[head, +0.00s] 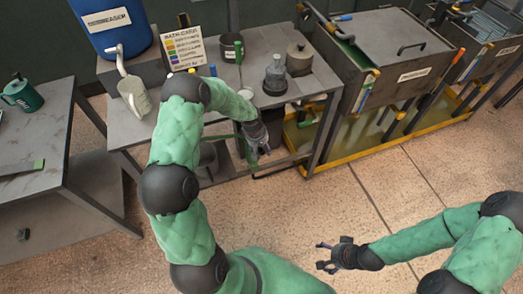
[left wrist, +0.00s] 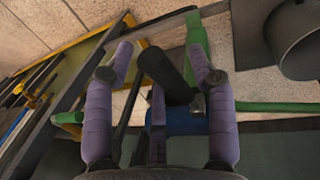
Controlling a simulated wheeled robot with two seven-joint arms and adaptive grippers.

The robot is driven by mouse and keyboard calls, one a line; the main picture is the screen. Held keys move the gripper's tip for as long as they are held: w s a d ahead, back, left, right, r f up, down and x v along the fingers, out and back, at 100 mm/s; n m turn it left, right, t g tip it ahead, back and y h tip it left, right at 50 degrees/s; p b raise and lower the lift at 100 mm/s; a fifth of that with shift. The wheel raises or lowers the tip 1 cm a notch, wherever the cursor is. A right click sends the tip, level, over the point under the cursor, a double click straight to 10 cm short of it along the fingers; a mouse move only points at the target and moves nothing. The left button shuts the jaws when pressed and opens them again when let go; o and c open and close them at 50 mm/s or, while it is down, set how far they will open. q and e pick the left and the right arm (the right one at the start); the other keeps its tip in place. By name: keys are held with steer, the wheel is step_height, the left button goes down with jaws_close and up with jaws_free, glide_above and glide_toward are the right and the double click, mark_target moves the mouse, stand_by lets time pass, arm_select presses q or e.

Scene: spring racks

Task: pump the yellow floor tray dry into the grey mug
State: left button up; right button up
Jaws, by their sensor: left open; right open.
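The yellow floor tray (head: 400,140) lies under the tanks, with dull liquid in it. Its yellow edge also shows in the left wrist view (left wrist: 64,47). My left gripper (head: 260,152) is open beside the front of the workbench. In the left wrist view a black handle (left wrist: 165,75) lies between its spread fingers (left wrist: 160,65), with green and blue parts of what looks like a pump around it. A grey round vessel (head: 208,156) stands low under the bench, partly hidden by my arm; I cannot tell if it is the mug. My right gripper (head: 335,257) is open and empty above the floor.
On the bench (head: 315,88) stand a dark pot (head: 231,47), a grey lidded canister (head: 299,59), a grey flask (head: 275,76) and a sign (head: 184,47). The tiled floor in front is clear.

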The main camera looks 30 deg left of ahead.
arm_select(q)
steer(key=shift+f, duration=0.35)
steer(key=shift+w, duration=0.1)
jaws_close()
